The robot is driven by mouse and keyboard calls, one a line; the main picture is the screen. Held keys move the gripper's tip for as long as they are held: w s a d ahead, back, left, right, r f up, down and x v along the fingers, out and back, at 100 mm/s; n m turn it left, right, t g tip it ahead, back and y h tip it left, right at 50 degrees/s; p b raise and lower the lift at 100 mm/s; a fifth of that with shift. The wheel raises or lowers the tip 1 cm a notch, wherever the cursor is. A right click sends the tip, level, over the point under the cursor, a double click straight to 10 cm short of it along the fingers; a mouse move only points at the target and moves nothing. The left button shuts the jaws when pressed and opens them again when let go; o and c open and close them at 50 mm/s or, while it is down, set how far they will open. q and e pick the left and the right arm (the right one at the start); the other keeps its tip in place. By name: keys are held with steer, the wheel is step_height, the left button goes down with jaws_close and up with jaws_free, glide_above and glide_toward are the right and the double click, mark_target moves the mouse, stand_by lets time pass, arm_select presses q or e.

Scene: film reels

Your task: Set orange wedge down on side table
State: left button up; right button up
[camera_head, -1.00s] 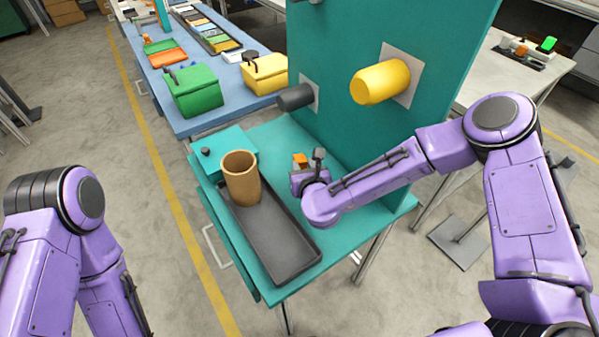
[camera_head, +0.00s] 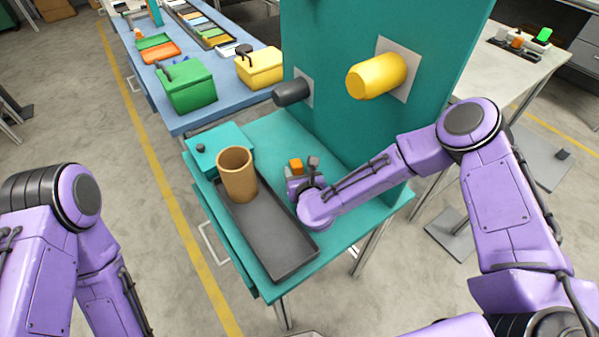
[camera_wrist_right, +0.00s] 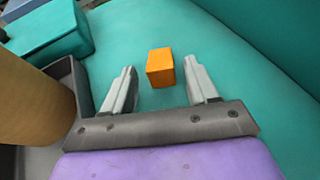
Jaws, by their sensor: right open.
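The orange wedge (camera_head: 296,165) is a small block on the teal table (camera_head: 345,235), just beyond my right gripper (camera_head: 302,171). In the right wrist view the wedge (camera_wrist_right: 160,68) rests on the teal top, in front of and between the two spread fingers of my right gripper (camera_wrist_right: 159,72). The fingers are open, with a gap on each side of the wedge. The wedge's underside is hidden. My left arm shows at the left edge, but its gripper is out of view.
A dark tray (camera_head: 270,240) with a brown cylinder (camera_head: 237,178) lies left of my right gripper. A teal box (camera_head: 215,142) stands behind it. An upright teal panel with a yellow cylinder (camera_head: 376,76) and dark peg (camera_head: 291,92) rises behind. A pale table (camera_head: 520,72) is at right.

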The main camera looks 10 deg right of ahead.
steer(key=shift+r+p, duration=0.35)
steer(key=shift+p, duration=0.05)
steer(key=b+v, duration=0.1)
steer(key=v, duration=0.4)
steer(key=b+v, duration=0.2)
steer(key=v, duration=0.3)
steer(key=shift+s, duration=0.45)
steer(key=shift+s+r, duration=0.2)
steer(key=shift+s, duration=0.25)
